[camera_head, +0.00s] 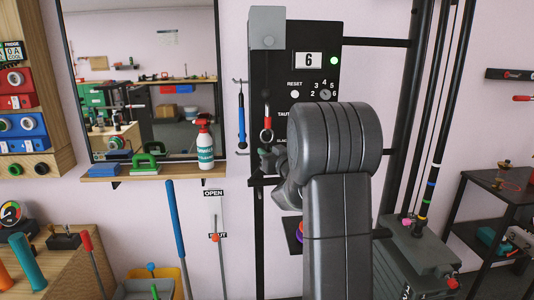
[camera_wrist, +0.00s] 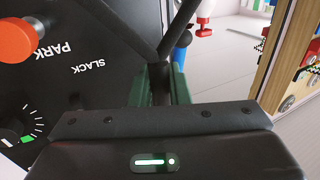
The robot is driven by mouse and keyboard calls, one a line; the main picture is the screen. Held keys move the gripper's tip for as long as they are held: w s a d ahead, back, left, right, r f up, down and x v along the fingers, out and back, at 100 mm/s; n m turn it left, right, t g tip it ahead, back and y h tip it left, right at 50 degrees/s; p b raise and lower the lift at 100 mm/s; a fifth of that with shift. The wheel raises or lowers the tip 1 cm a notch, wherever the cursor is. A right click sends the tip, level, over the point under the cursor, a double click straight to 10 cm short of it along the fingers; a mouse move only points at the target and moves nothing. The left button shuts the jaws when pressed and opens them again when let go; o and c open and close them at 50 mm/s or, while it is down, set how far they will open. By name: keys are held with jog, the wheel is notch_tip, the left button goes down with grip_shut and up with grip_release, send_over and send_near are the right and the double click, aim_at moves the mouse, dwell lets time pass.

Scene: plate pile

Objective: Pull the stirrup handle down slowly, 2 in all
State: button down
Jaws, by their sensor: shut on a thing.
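The black panel (camera_head: 258,80) stands in the middle of the head view, with a display (camera_head: 308,60) reading 6 and a lit green lamp (camera_head: 334,60). My gripper (camera_head: 272,160) is just below the ring, partly hidden by my own arm. In the wrist view my gripper (camera_wrist: 160,80), with green fingers, is shut on the dark stirrup handle (camera_wrist: 148,30), whose bars spread upward. The gripped part is mostly hidden between the fingers.
An orange-red knob (camera_wrist: 18,40) by PARK and SLACK lettering is left of the handle, close to the fingers. A blue tool (camera_head: 241,120) hangs left of the cord. A shelf (camera_head: 105,172) with a spray bottle (camera_head: 204,145) is further left. A dark shelf (camera_head: 485,180) stands right.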

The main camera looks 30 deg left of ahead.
jog(key=shift+f+b, duration=0.9)
jog(key=shift+f, duration=0.55)
